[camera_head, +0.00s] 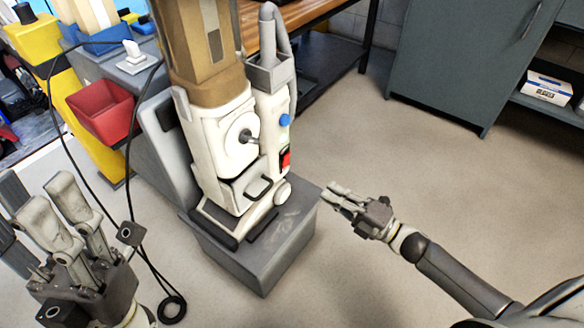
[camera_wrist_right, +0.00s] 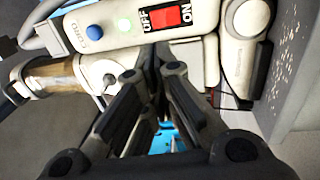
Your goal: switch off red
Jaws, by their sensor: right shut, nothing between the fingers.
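The red switch (camera_head: 286,159) is on the side of a white and beige machine (camera_head: 215,130) on a grey block. In the right wrist view the red switch (camera_wrist_right: 165,16) sits between the printed words OFF and ON, on a white panel. My right gripper (camera_head: 336,192) is shut and empty, to the right of the machine and lower than the switch in the picture. Its fingers (camera_wrist_right: 154,74) point toward the panel in the wrist view, apart from the switch. My left gripper (camera_head: 54,190) is at the lower left, its fingers apart and empty.
A red bin (camera_head: 101,110) and dark cables stand left of the machine. A grey cabinet (camera_head: 450,60) is at the back right. The floor (camera_head: 400,150) between is clear.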

